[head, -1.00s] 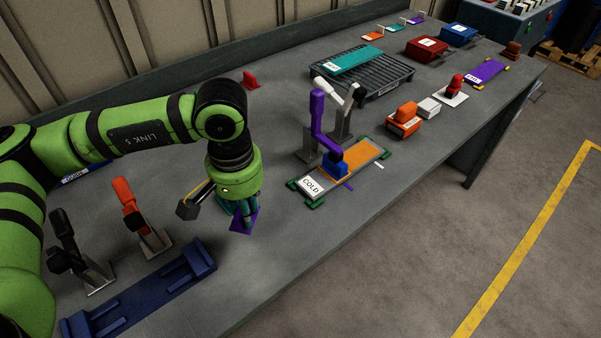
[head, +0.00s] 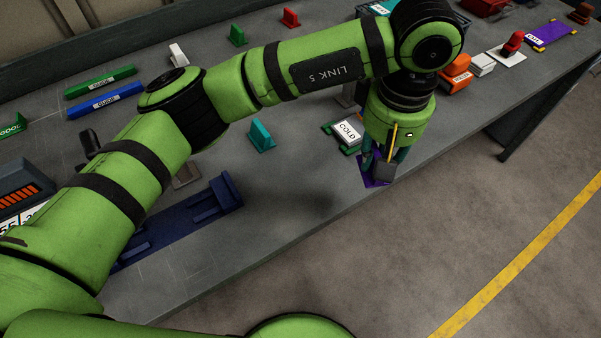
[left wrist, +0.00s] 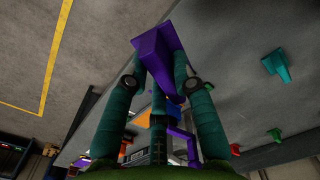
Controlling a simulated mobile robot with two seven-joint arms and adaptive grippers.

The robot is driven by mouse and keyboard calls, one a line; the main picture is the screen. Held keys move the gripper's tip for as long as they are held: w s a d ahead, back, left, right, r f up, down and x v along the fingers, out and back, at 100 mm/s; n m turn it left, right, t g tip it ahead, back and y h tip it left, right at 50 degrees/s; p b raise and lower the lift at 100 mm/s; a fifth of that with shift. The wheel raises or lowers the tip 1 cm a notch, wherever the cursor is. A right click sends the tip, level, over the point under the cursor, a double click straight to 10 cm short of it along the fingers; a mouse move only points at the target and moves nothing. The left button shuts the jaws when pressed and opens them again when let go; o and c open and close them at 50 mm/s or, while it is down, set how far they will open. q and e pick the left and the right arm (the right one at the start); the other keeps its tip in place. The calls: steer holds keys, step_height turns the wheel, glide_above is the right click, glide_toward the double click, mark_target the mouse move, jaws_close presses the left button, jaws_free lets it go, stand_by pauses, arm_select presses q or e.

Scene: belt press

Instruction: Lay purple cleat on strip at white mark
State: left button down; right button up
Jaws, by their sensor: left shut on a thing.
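My left gripper (head: 380,165) is shut on the purple cleat (head: 373,181), close to the front edge of the bench. In the left wrist view the cleat (left wrist: 158,58) sits between the teal fingertips, its flat plate tilted. The green-cornered fixture with a COLD label (head: 348,133) is just behind and left of the gripper. The white mark is hidden. My right gripper is not in view.
A purple clamp lever (left wrist: 186,135) stands beyond the fingers. A teal block (head: 262,137) stands on the bench, with a dark blue fixture (head: 185,215) to its left. An orange block (head: 455,75) is behind the gripper. Bare bench lies left of the gripper.

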arm_select(q)
steer(key=p, duration=0.4)
glide_above(316, 175)
steer(key=f, duration=0.6)
steer(key=shift+s+d+f, duration=0.1)
steer(key=shift+d+f, duration=0.1)
steer(key=shift+a+f, duration=0.15)
steer(key=shift+f, duration=0.1)
step_height(316, 175, down, 3)
steer(key=shift+f+p, duration=0.1)
steer(key=shift+p, duration=0.85)
steer(key=shift+f, duration=0.4)
steer(key=shift+f+b, duration=0.25)
steer(key=shift+b, duration=0.1)
steer(key=c, duration=1)
jaws_free()
steer(key=shift+r, duration=0.1)
steer(key=shift+c, duration=0.2)
